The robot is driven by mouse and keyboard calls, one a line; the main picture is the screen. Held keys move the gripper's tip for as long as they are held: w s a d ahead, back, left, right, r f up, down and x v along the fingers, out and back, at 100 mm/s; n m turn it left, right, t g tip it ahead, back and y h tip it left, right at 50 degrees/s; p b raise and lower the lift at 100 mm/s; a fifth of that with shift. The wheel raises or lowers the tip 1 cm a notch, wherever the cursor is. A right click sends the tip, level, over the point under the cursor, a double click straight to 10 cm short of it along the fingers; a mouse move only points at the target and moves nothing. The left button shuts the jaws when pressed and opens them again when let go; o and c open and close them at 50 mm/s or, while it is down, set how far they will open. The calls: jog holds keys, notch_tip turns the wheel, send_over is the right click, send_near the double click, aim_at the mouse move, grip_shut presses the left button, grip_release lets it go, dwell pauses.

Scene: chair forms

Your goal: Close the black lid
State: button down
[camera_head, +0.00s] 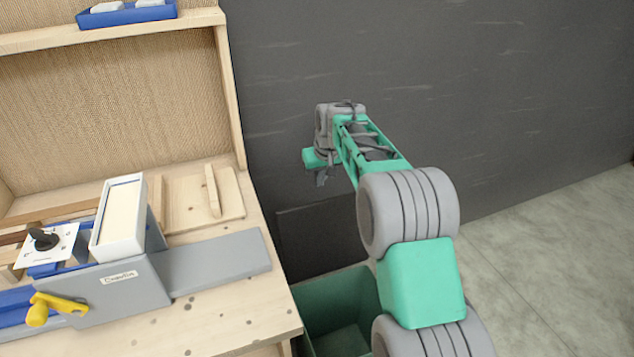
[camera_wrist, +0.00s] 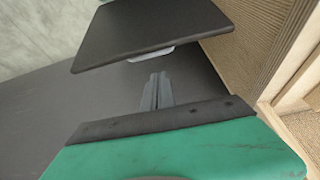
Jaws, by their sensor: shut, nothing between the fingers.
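The black lid (camera_head: 318,238) stands raised at the back of a green bin (camera_head: 335,305), against the dark wall in the head view. In the wrist view the lid (camera_wrist: 150,28) is a flat dark panel beyond the fingertips, with a small pale part at its lower edge. My gripper (camera_head: 321,180) is above the lid in the head view, fingers pointing down. In the wrist view my gripper (camera_wrist: 157,78) has its grey fingers together and empty. The fingertips look apart from the lid, but the exact gap is hard to tell.
A wooden workbench (camera_head: 240,318) stands left of the bin, carrying a grey fixture (camera_head: 120,290) with a yellow handle. A blue tray (camera_head: 128,13) sits on the shelf above. The dark wall (camera_head: 480,90) is behind. Bare floor (camera_head: 560,240) lies to the right.

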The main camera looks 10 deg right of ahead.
jog(key=p+x, duration=0.2)
jog(key=x, duration=0.9)
jog(key=shift+d, duration=0.45)
jog(key=shift+d+f, duration=0.1)
jog(key=shift+f, duration=0.05)
